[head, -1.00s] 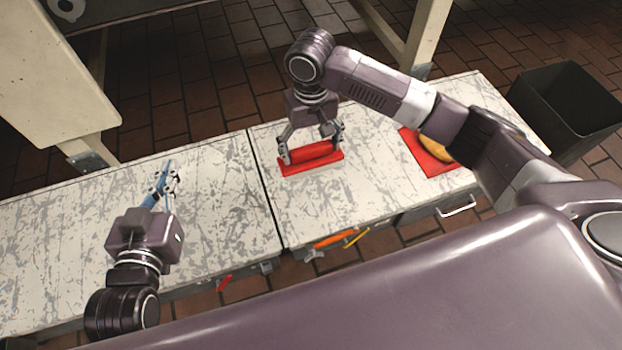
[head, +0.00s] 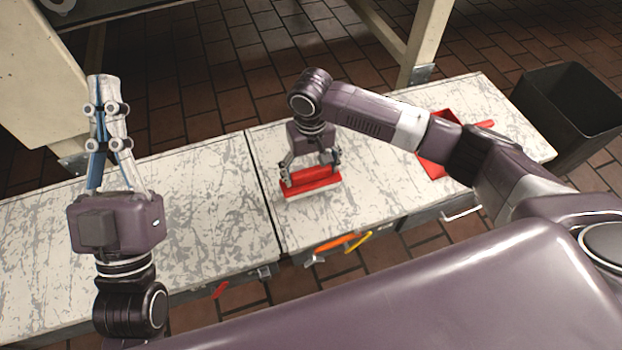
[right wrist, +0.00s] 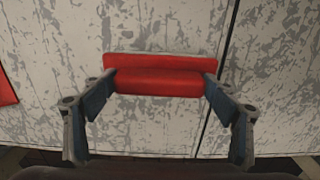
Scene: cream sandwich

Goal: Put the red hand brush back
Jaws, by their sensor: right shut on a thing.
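The red hand brush (head: 312,179) is at the front middle of the worktop, with a pale strip along its lower edge in the head view. My right gripper (head: 310,172) is shut on it, one finger at each end. In the right wrist view the brush (right wrist: 160,82) lies across between the fingertips of the right gripper (right wrist: 161,85). I cannot tell whether it touches the worktop. My left gripper (head: 104,85) is raised over the left side, pointing away, fingers together and nothing seen in it.
A red pan-like thing (head: 436,170) lies on the right of the worktop (head: 380,195), partly behind my right arm. A black bin (head: 570,105) stands beyond the right end. Orange (head: 335,243) and yellow (head: 358,242) tools hang at the front edge. The left worktop is bare.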

